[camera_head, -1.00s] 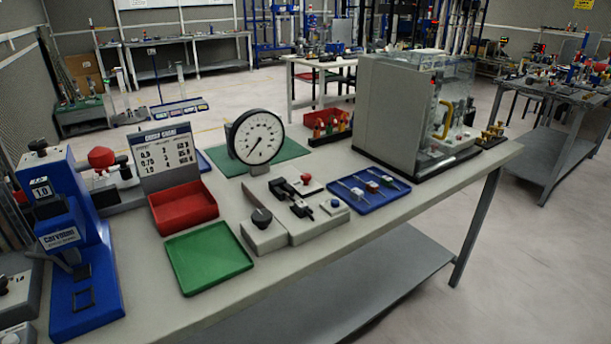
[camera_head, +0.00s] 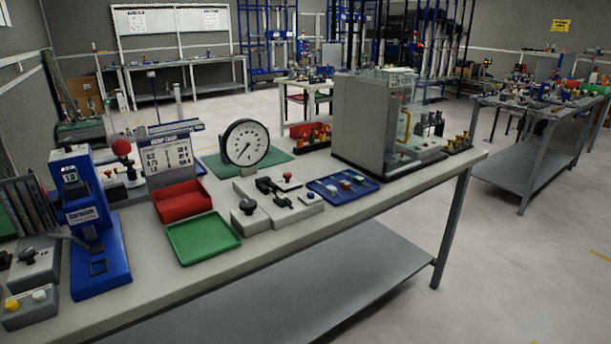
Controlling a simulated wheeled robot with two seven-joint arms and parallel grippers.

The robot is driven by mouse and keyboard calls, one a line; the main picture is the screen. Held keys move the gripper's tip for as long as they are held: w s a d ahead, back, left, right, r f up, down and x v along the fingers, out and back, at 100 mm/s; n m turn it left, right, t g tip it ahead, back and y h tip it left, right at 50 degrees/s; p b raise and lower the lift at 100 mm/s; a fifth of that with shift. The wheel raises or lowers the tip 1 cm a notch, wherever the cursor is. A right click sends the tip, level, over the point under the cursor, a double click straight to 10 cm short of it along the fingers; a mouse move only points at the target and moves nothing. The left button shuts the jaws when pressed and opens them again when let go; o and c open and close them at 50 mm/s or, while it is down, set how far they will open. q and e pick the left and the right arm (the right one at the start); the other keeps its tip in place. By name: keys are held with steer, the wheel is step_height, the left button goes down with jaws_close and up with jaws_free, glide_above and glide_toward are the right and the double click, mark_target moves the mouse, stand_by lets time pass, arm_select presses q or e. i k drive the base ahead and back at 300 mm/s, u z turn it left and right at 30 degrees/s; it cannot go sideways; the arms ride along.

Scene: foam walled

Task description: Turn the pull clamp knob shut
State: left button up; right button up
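A light grey clamp fixture (camera_head: 276,207) sits on the bench in the middle of the camera_head view. It has a black knob (camera_head: 249,206) on its left block and a black clamp (camera_head: 271,192) in its middle. A small red knob (camera_head: 287,177) is behind the clamp, and a blue button (camera_head: 310,196) is at the right end. The labels do not show which is the pull clamp knob, and its turned position is too small to tell. Neither of my grippers is in view.
Around the fixture on the bench (camera_head: 330,220) are a dial gauge (camera_head: 246,143), a green tray (camera_head: 203,238), a red bin (camera_head: 182,202), a blue tray (camera_head: 343,187) and a glass-fronted grey cabinet (camera_head: 362,122). A blue press (camera_head: 98,240) stands at left. The floor in front right is clear.

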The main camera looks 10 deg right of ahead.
mark_target(286, 176)
steer(key=z, duration=1.65)
steer(key=i, duration=0.95)
steer(key=u, duration=0.15)
